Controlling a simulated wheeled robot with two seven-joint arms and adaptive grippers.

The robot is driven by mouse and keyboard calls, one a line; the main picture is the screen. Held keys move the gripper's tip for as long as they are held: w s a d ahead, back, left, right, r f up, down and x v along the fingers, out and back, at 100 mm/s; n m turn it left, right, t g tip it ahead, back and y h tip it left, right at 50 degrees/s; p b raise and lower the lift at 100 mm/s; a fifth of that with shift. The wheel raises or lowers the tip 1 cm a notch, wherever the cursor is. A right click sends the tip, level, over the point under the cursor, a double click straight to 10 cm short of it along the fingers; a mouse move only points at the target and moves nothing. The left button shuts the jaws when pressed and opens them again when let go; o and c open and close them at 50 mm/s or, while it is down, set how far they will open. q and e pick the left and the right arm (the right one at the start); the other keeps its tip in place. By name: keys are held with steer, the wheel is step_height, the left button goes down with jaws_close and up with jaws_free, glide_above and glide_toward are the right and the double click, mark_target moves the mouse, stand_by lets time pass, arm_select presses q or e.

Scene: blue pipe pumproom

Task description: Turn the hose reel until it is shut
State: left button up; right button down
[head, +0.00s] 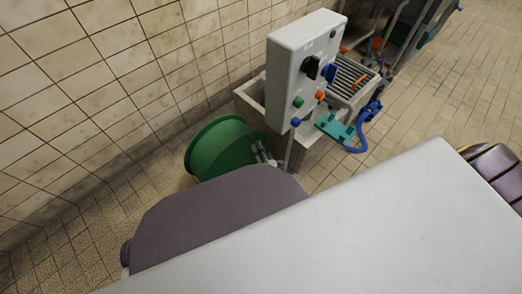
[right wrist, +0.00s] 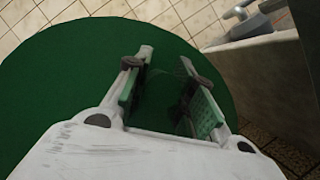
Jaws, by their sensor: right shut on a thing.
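The hose reel (head: 222,147) is a green drum low by the tiled wall in the head view. Its flat green face (right wrist: 60,85) fills much of the right wrist view. My right gripper (head: 264,153) is at the drum's right side, partly hidden behind my own grey body parts. In the right wrist view my right gripper (right wrist: 168,68) has its two green-padded fingers over the drum face, shut on a part of the reel. The held part is dark green and hard to make out between the fingers. My left gripper is not in view.
A grey control box (head: 300,70) with coloured knobs stands just right of the reel. Behind it is a concrete basin (head: 318,150) with a grate, a teal bracket and a blue hose (head: 358,146). The tiled floor (head: 455,95) at the right is clear.

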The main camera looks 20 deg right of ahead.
mark_target(251, 140)
steer(key=shift+s+a+r+n+t+y, duration=0.2)
steer(key=shift+a+r+n+y, duration=0.3)
steer(key=shift+r+n, duration=0.4)
steer(key=shift+s+a+r+n+t+y, duration=0.2)
steer(key=shift+a+r+n+y, duration=0.3)
steer(key=shift+n, duration=0.7)
steer(key=shift+a, duration=0.1)
steer(key=c, duration=1.2)
jaws_free()
steer(key=shift+s, duration=0.15)
steer(key=v, duration=1.1)
steer(key=shift+s, duration=0.35)
steer(key=shift+c, duration=0.5)
